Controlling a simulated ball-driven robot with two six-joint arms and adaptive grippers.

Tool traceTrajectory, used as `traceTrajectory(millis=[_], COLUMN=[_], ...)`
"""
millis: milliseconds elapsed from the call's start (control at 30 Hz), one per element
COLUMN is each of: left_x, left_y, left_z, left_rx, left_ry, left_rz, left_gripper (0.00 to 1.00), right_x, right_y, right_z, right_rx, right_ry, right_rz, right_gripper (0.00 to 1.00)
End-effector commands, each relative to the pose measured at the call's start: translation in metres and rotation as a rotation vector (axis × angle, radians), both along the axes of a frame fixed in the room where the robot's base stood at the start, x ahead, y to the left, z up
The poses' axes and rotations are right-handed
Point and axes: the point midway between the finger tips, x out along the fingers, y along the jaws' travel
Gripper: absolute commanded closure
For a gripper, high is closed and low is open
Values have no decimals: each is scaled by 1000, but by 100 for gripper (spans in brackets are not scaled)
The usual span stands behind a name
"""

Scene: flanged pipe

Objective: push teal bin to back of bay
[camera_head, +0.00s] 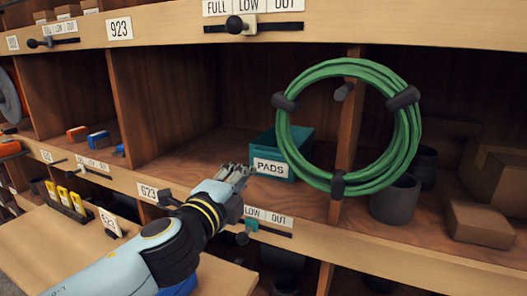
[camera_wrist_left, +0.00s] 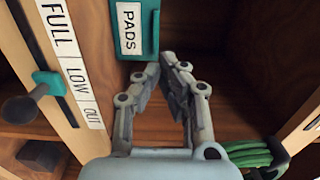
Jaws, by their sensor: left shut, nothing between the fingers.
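The teal bin (camera_head: 303,148) with a white PADS label stands in the middle bay of the shelf, against the right side of the bay and partly behind the green coil. My left gripper (camera_head: 240,172) is shut and empty, just in front and to the left of the bin's labelled face. In the left wrist view the bin (camera_wrist_left: 150,30) shows at the top, just beyond the fingertips of the left gripper (camera_wrist_left: 162,62). I cannot tell whether the fingertips touch it. My right gripper is not in view.
A coil of green hose (camera_head: 413,140) hangs in front of the bay's right divider (camera_head: 350,125). A slider with a teal knob (camera_head: 251,225) sits on the front lip. Grey cups (camera_head: 395,200) and cardboard boxes (camera_head: 480,223) fill the right bay. The left part of the middle bay is clear.

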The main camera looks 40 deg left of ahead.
Motion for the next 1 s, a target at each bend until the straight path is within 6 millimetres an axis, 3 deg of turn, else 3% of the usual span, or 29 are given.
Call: traceTrajectory(millis=[100, 300, 500, 1000], left_x=[27, 67, 94, 104], left_y=[8, 20, 27, 30], left_z=[4, 4, 2, 0], left_rx=[2, 2, 2, 2], left_ry=[-2, -1, 0, 1], left_rz=[2, 2, 1, 0], left_gripper=[100, 100, 100, 100], right_x=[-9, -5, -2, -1], right_y=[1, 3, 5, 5], right_z=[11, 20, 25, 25], right_rx=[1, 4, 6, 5], right_ry=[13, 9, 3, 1], right_rz=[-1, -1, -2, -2], right_gripper=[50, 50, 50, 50])
